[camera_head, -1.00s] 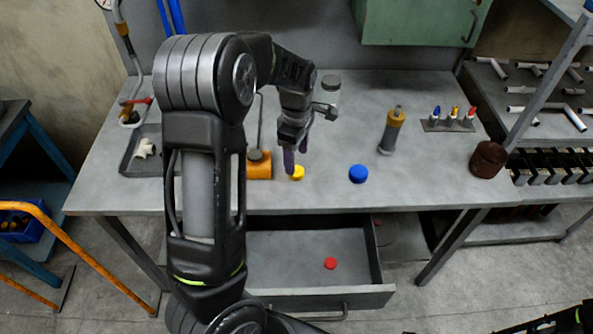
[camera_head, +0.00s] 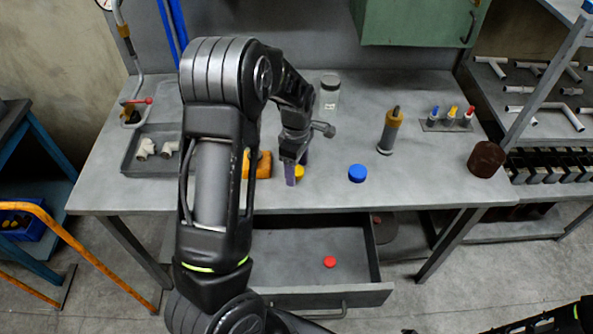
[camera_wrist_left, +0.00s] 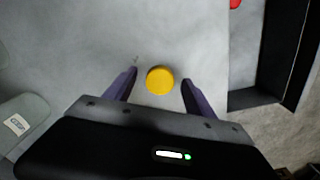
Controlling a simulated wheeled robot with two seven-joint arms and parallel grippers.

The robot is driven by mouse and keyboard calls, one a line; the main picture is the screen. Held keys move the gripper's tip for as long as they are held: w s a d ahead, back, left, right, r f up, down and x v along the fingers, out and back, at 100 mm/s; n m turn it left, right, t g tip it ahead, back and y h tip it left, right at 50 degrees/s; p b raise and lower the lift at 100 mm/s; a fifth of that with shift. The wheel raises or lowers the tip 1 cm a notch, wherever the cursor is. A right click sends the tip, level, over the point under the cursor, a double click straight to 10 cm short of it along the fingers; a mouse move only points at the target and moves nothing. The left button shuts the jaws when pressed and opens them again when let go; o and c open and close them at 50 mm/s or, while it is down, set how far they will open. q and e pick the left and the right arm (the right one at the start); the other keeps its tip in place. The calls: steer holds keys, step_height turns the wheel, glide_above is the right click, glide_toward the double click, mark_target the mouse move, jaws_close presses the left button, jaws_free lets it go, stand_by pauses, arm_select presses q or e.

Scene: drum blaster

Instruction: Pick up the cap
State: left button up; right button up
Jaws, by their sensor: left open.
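A yellow cap (camera_head: 299,173) lies on the grey workbench, partly hidden behind my left gripper in the head view. My left gripper (camera_head: 296,172) points down at it and is open. In the left wrist view the yellow cap (camera_wrist_left: 160,80) sits between the two purple fingers (camera_wrist_left: 158,88), apart from both. A blue cap (camera_head: 358,173) lies to its right on the bench. A red cap (camera_head: 329,262) lies in the open drawer. My right gripper is not in view.
An orange block-like tool (camera_head: 257,164) stands close left of the gripper. A grey tray (camera_head: 135,165) with white fittings is at the left. A clear jar (camera_head: 330,92) and a grey cylinder with a yellow top (camera_head: 389,132) stand behind. The open drawer (camera_head: 350,293) juts out below.

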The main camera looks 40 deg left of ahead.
arm_select(q)
jaws_close()
stand_by(0.8)
